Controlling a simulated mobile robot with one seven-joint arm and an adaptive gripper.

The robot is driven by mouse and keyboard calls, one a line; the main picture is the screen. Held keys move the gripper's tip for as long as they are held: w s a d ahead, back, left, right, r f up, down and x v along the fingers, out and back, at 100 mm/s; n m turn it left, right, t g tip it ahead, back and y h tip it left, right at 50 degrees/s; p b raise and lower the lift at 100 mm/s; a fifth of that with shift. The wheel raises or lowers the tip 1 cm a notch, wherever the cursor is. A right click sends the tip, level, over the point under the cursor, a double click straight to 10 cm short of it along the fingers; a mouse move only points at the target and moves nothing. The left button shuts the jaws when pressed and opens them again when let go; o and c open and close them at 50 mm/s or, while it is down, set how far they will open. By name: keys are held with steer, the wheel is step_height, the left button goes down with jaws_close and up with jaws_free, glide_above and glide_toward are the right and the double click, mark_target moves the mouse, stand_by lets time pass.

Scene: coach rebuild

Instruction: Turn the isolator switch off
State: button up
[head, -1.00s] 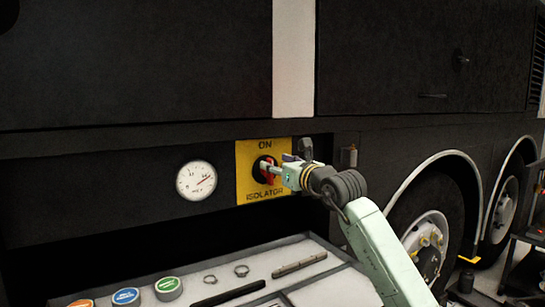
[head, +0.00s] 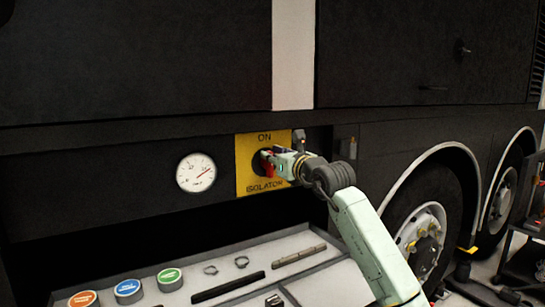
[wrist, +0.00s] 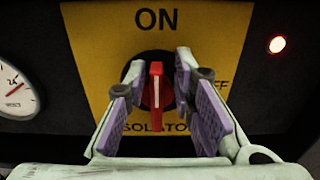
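The isolator switch is a red handle (wrist: 155,86) in a dark round recess on a yellow plate (wrist: 95,40) marked ON at the top and ISOLATOR below. The handle stands upright, in line with ON. An OFF label at the right is partly hidden by a finger. My gripper (wrist: 159,75) is open, with one purple-padded finger on each side of the handle and visible gaps between pads and handle. In the head view my gripper (head: 273,162) is close in front of the plate, and the red handle (head: 267,170) is partly covered.
A red lamp (wrist: 277,44) glows right of the plate. A round gauge (head: 196,173) is at its left. Below is a tray (head: 225,251) with coloured round tins, rings and bars. A wheel (head: 425,235) is at the right.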

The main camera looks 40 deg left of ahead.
steer(key=shift+s+a, duration=0.1)
steer(key=shift+s, duration=0.05)
jaws_close()
steer(key=shift+f, duration=0.1)
